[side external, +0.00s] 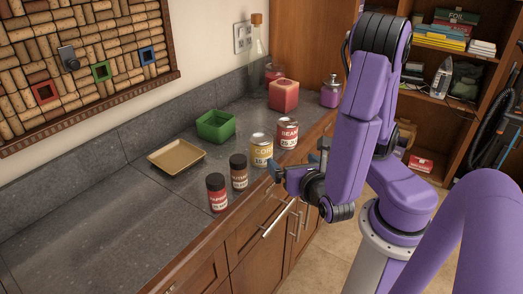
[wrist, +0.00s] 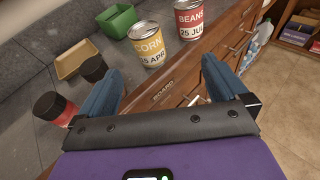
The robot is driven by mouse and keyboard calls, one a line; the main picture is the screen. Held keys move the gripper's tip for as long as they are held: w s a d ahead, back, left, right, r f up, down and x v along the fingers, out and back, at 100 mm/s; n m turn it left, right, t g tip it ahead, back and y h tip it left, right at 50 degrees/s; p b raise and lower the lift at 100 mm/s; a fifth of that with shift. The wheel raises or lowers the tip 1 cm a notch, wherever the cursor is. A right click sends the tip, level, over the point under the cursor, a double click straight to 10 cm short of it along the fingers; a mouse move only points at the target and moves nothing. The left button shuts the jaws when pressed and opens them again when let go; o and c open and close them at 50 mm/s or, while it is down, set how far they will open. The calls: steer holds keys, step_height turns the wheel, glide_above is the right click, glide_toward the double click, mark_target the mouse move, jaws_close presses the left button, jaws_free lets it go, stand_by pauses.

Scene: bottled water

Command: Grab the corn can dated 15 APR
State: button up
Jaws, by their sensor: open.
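The corn can (side external: 261,150) has a yellow label and stands upright on the grey counter near its front edge. In the wrist view the corn can (wrist: 148,46) shows "CORN" and a date that reads like 15 APR, its first digit unclear. The red beans can (side external: 287,135), also seen in the wrist view (wrist: 190,24), stands just beyond it, dated 25 JUL. My gripper (side external: 296,170) is open and empty, out beyond the counter's front edge, close to the corn can but apart from it. In the wrist view its blue fingers (wrist: 158,86) point toward the two cans.
Two dark-capped jars (side external: 217,193) (side external: 239,172) stand left of the corn can. Behind are a tan tray (side external: 177,156) and a green bin (side external: 215,126). A red canister (side external: 284,95) and purple bottle (side external: 331,92) stand farther back. Drawer handles (side external: 278,218) protrude below the counter edge.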

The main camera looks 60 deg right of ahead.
mark_target(263, 140)
steer(key=shift+n+t+y, duration=0.3)
steer(key=shift+n+t, duration=0.4)
steer(key=shift+n, duration=0.2)
steer(key=x, duration=1.1)
steer(key=w+a+x, duration=0.1)
steer(key=x, duration=0.5)
steer(key=shift+w, duration=0.15)
steer(key=c, duration=1.4)
steer(key=shift+r, duration=0.1)
